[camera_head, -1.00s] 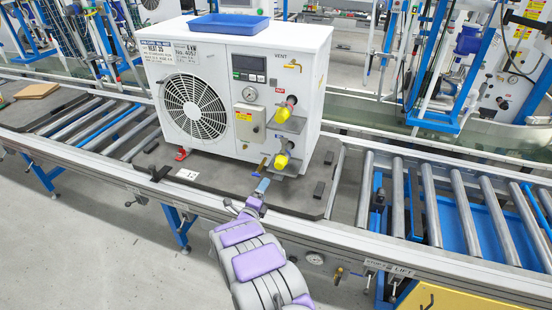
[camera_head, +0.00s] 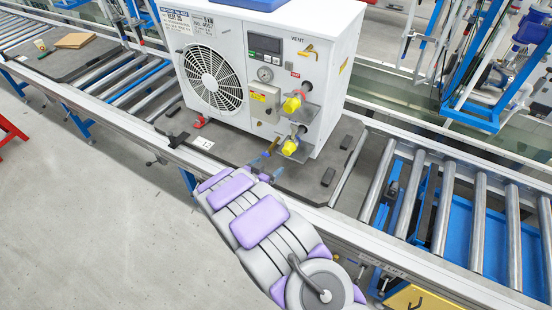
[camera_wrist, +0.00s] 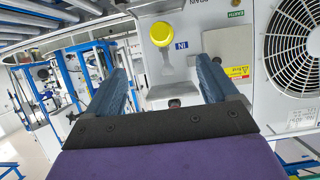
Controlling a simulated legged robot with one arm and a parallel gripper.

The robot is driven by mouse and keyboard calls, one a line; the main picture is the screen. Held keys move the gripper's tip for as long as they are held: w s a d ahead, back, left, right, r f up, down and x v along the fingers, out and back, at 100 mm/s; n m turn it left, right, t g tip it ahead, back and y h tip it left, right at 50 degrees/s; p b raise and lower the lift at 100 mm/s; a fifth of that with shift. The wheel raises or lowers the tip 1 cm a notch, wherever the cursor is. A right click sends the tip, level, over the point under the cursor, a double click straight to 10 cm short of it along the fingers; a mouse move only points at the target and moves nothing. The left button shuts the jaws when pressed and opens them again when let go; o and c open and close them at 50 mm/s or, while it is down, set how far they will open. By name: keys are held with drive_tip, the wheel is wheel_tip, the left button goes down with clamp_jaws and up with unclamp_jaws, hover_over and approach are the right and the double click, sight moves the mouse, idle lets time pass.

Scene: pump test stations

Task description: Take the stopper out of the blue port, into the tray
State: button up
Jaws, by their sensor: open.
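A white pump unit (camera_head: 262,45) carries two yellow stoppers on its right-hand face. The upper stopper (camera_head: 292,104) has a reddish collar. The lower stopper (camera_head: 290,147) sits in its port near the base. The wrist view, which looks upside down, shows a yellow stopper (camera_wrist: 159,36) beside a blue "IN" label (camera_wrist: 181,45). My gripper (camera_head: 273,162) is open and empty, just left of and below the lower stopper. In the wrist view, its blue fingers (camera_wrist: 160,72) are spread, with the stopper beyond them. The blue tray (camera_head: 238,3) lies on top of the unit, mostly cut off by the picture's edge.
Metal brackets stick out by the ports, one also in the wrist view (camera_wrist: 172,88). The unit stands on a dark pallet (camera_head: 335,185) on the roller conveyor (camera_head: 440,215). A small brass valve handle (camera_head: 309,51) is near "VENT". Open floor (camera_head: 90,220) lies front left.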

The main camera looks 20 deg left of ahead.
sight(286, 152)
drive_tip(key=b+x, duration=0.2)
drive_tip(key=x, duration=1.5)
drive_tip(key=shift+w+a+f+b, duration=0.15)
drive_tip(key=shift+a+f+b, duration=0.05)
drive_tip(key=shift+b, duration=0.2)
drive_tip(key=shift+d+r, duration=0.1)
drive_tip(key=shift+d, duration=0.1)
drive_tip(key=shift+c, duration=0.4)
drive_tip(key=shift+a, duration=0.1)
drive_tip(key=c, duration=0.9)
drive_tip(key=o, duration=1)
